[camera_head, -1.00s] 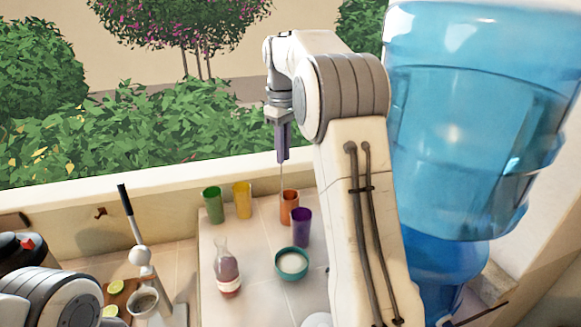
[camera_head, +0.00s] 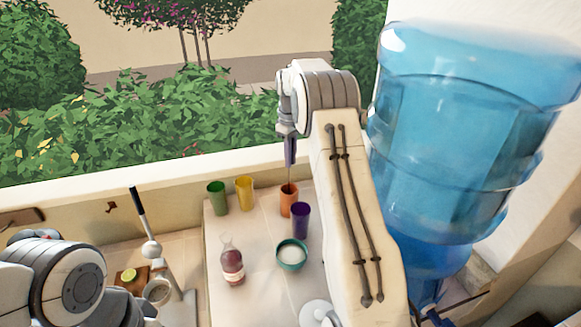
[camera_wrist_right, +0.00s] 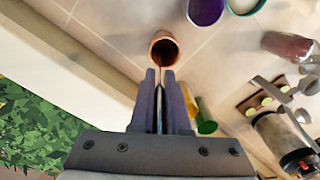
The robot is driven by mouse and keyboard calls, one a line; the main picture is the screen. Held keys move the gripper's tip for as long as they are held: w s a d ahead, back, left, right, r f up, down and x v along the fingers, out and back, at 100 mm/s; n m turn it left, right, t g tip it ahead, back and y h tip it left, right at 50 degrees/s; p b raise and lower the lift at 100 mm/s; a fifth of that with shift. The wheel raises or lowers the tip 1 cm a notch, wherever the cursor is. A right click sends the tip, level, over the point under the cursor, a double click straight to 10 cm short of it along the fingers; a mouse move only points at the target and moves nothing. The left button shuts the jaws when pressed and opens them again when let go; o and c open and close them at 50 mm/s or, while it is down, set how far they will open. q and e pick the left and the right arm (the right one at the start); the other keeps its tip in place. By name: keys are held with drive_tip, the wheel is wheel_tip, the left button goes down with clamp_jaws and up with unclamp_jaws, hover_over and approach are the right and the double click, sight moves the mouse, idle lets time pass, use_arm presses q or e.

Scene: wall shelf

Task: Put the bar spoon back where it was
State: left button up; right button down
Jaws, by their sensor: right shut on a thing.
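My right gripper (camera_head: 290,160) points straight down above the orange cup (camera_head: 288,204) and is shut on the thin bar spoon (camera_head: 289,177). The spoon hangs about upright, and its lower end goes into the mouth of the orange cup, where its tip is hidden. In the right wrist view the gripper's fingertips (camera_wrist_right: 161,72) close on the spoon's thin shaft (camera_wrist_right: 159,98), just beside the orange cup's rim (camera_wrist_right: 163,35). My left arm shows at the lower left of the head view, but its gripper is out of sight.
A purple cup (camera_head: 301,222) stands close in front of the orange one. Green (camera_head: 217,200) and yellow (camera_head: 245,195) cups stand left. A bottle (camera_head: 232,266) and a teal bowl (camera_head: 291,255) are nearer. A large blue water jug (camera_head: 455,150) is right of my right arm.

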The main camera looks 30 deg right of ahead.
wheel_tip(320, 180, down, 4)
drive_tip(key=shift+f+p, duration=0.15)
drive_tip(key=shift+p, duration=0.85)
drive_tip(key=c, duration=0.9)
unclamp_jaws()
drive_tip(key=shift+f, duration=0.1)
